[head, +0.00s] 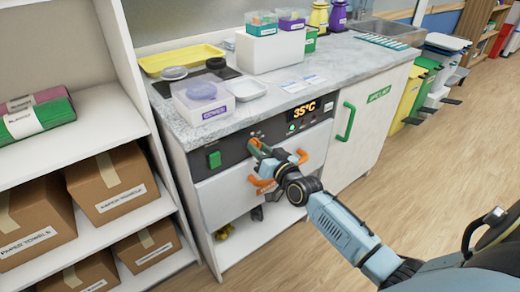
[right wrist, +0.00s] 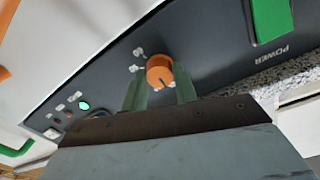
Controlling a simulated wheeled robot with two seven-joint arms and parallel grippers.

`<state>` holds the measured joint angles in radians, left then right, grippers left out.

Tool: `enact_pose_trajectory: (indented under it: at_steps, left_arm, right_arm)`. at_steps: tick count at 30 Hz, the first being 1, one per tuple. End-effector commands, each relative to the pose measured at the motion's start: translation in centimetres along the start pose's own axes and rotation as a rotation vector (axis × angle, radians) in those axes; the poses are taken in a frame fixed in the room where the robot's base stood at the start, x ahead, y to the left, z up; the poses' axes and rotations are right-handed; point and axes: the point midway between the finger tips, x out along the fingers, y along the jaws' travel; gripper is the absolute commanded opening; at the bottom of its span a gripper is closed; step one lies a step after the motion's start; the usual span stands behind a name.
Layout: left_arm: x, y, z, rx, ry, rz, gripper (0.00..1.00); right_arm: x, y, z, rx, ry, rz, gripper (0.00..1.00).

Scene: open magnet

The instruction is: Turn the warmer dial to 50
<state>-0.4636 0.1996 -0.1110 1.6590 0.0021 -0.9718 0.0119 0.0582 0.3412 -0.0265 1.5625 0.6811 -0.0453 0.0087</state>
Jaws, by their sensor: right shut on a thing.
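The warmer's dark control panel (head: 232,150) is on the front of the counter unit, and its display (head: 302,111) reads 35°C. The orange dial (right wrist: 160,73) shows in the right wrist view, with a dark pointer line on its face and small white marks beside it. My right gripper (right wrist: 160,92) is shut on the dial, one finger on each side. In the head view the right gripper (head: 258,149) is at the panel and largely covers the dial. My left gripper is out of view.
A green power switch (head: 214,159) is left of the dial, and a green light (right wrist: 84,105) glows on the panel. The white drawer front (head: 222,193) lies below. A shelf with cardboard boxes (head: 111,186) stands at left. The floor (head: 430,160) at right is clear.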

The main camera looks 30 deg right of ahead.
Motion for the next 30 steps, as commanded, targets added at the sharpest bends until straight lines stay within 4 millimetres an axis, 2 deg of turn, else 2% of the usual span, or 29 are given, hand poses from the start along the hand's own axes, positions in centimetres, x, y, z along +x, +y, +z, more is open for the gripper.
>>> enact_pose_trajectory:
  at_steps: [8, 18, 30]
  left_arm:
    - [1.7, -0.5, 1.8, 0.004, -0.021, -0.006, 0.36]
    - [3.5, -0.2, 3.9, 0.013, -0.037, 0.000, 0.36]
    - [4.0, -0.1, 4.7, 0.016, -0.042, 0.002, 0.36]
  right_arm:
    - [0.0, 0.0, -0.1, 0.158, -0.008, 0.003, 0.06]
    - [0.0, 0.0, -0.1, 0.475, -0.020, 0.007, 0.06]
    - [0.0, 0.0, -0.1, 0.855, -0.034, 0.012, 0.06]
